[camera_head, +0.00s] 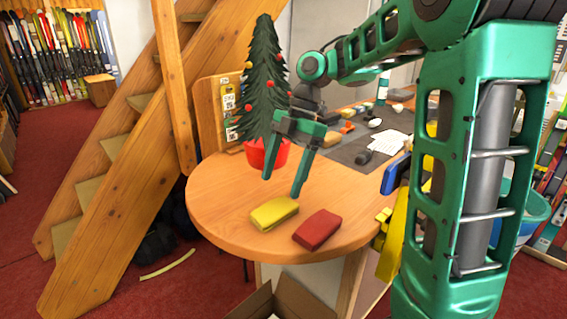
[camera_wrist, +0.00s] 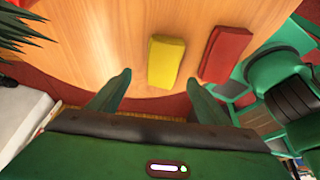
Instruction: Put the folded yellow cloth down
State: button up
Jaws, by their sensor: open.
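The folded yellow cloth (camera_head: 274,213) lies flat on the round end of the wooden table (camera_head: 225,195), close to its front edge. It also shows in the wrist view (camera_wrist: 165,62), beyond and between my fingertips, nearer the right one. My gripper (camera_head: 284,188) is open and empty, with its green fingers pointing down above the table, behind the cloth. It also shows at the bottom of the wrist view (camera_wrist: 158,80). The fingers look apart from the cloth.
A folded red cloth (camera_head: 317,229) lies just right of the yellow one, with a narrow gap. A small decorated tree in a red pot (camera_head: 267,155) stands behind my gripper. A grey mat (camera_head: 352,150) with tools lies farther back. The table's left part is clear.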

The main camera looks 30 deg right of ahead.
jog(key=shift+v, duration=2.1)
